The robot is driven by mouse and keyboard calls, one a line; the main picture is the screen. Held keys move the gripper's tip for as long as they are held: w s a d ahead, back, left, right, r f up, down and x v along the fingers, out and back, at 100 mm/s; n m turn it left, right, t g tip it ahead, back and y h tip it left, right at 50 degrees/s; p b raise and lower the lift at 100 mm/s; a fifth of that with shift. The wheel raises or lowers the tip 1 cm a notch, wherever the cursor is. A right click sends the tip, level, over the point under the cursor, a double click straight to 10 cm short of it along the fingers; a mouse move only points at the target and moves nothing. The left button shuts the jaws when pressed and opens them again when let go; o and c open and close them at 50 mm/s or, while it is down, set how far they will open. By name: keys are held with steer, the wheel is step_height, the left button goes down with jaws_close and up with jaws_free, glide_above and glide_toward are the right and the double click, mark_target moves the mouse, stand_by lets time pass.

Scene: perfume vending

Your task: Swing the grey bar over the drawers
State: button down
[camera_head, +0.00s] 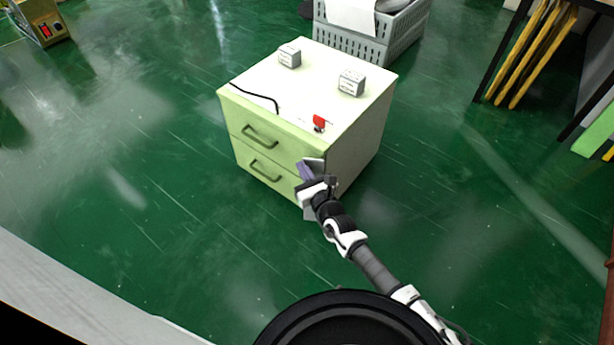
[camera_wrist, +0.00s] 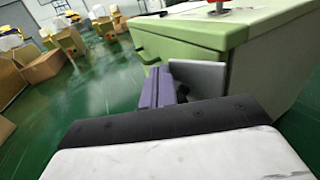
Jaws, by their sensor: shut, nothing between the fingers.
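The pale green two-drawer cabinet (camera_head: 262,120) stands in the middle of the head view, with both drawers shut. The grey bar (camera_head: 315,163) is upright at the cabinet's front right edge, partly hidden behind my gripper. In the wrist view the grey bar (camera_wrist: 205,78) shows as a flat plate beside the cabinet's green corner. My gripper (camera_head: 306,172) is shut and empty at the drawer front, close beside the bar. Its purple fingers (camera_wrist: 158,88) appear just left of the bar in the wrist view; whether they touch it I cannot tell.
On the white cabinet top are two small grey boxes (camera_head: 289,55) (camera_head: 351,83), a black cable (camera_head: 258,97) and a red object (camera_head: 319,122). A grey crate (camera_head: 350,44) stands behind. Yellow folded pieces (camera_head: 530,55) are at right. Green floor around the cabinet's front is clear.

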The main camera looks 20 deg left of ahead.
steer(key=shift+w+a+b, duration=0.4)
steer(key=shift+w+b, duration=0.1)
steer(key=shift+w, duration=0.1)
steer(key=shift+w+a+b, duration=0.35)
steer(key=shift+w+b, duration=0.1)
steer(key=shift+w, duration=0.15)
stand_by(0.8)
